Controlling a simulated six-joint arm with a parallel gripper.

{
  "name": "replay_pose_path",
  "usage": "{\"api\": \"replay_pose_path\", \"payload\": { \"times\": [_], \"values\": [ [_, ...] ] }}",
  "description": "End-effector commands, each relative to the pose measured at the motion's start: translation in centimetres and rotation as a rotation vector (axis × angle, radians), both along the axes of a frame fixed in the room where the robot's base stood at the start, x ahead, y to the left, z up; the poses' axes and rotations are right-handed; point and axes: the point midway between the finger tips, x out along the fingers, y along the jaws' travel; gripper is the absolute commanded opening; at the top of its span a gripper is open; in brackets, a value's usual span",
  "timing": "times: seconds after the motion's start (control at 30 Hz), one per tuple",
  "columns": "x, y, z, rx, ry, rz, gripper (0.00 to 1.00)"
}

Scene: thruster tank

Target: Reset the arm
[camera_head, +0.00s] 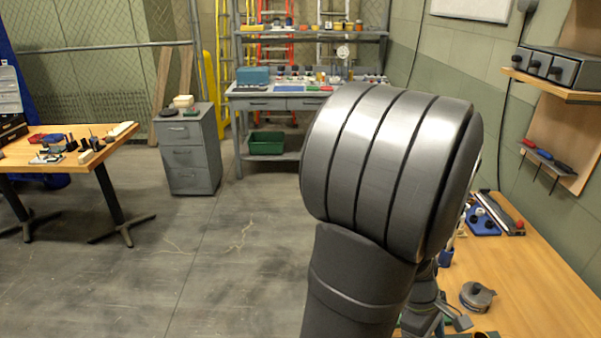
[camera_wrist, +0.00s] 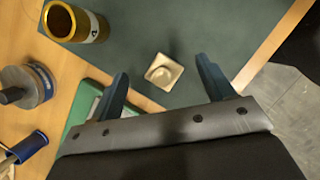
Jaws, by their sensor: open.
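My gripper (camera_wrist: 162,65) shows in the wrist view with its two dark blue fingers spread wide apart. It is open, and nothing is gripped between the fingers. A small beige squarish piece (camera_wrist: 164,72) lies on a dark green mat (camera_wrist: 215,25), seen between the fingertips and apart from them. In the head view, my own dark grey arm fills the middle right and hides the gripper.
A gold-rimmed cylinder (camera_wrist: 66,22), a grey round part (camera_wrist: 42,84), a blue cylinder (camera_wrist: 32,147) and a green item (camera_wrist: 84,108) lie left of the gripper. The wooden bench (camera_head: 535,285) has a bare stretch. A drawer cabinet (camera_head: 188,150) stands across open floor.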

Motion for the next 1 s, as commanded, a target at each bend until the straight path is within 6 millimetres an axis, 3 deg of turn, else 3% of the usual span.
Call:
{"api": "replay_pose_path", "payload": {
  "times": [0.07, 0.9, 1.0],
  "values": [
    [0.0, 0.0, 1.4, -0.002, -0.004, 0.001, 0.74],
    [-11.6, -2.4, 8.4, -0.002, -0.001, -0.005, 0.74],
    [-9.5, -3.1, 8.4, 0.003, 0.002, 0.06, 0.74]
  ]
}}
